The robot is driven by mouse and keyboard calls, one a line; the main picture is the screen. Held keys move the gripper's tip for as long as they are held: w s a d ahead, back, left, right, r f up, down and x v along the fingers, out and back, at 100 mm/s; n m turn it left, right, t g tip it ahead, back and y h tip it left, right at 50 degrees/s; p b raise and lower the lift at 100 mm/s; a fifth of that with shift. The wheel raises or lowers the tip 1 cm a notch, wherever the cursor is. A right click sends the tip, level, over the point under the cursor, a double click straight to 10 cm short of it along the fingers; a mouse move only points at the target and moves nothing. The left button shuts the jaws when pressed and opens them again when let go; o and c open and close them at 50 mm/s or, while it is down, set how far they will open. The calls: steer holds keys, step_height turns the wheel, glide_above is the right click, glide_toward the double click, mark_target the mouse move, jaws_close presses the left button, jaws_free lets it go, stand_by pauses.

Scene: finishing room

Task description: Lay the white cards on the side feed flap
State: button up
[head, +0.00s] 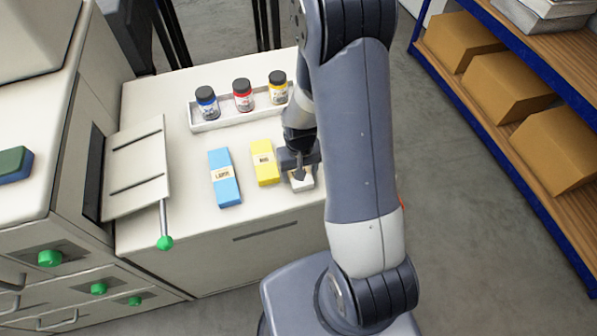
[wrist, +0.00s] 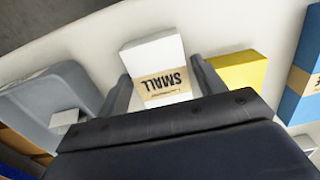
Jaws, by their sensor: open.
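The white cards (head: 304,182) are a small white pack on the worktop, partly hidden by my gripper (head: 298,168) in the head view. In the wrist view the white cards (wrist: 158,55) have a tan band reading SMALL and lie between the two fingers of my gripper (wrist: 161,80). The fingers are apart, one on each side of the pack; I cannot tell whether either touches it. The side feed flap (head: 137,195) is a pale panel with two dark slots, folded out from the machine at the left. A rod with a green knob (head: 165,242) stands at its right edge.
A yellow pack (head: 265,165) lies just left of the white cards, and a longer blue pack (head: 224,190) lies beyond it. A white tray (head: 213,124) with three ink bottles stands behind them. Shelving with boxes (head: 507,85) is at the right.

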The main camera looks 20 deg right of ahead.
steer(key=shift+c, duration=0.4)
steer(key=c, duration=0.8)
steer(key=shift+c, duration=0.2)
step_height(320, 180, up, 9)
steer(key=w+f, duration=0.6)
steer(key=shift+w+d+f+b, duration=0.2)
steer(key=shift+w+d+b, duration=0.05)
steer(key=shift+w+b, duration=0.05)
steer(key=shift+r, duration=0.1)
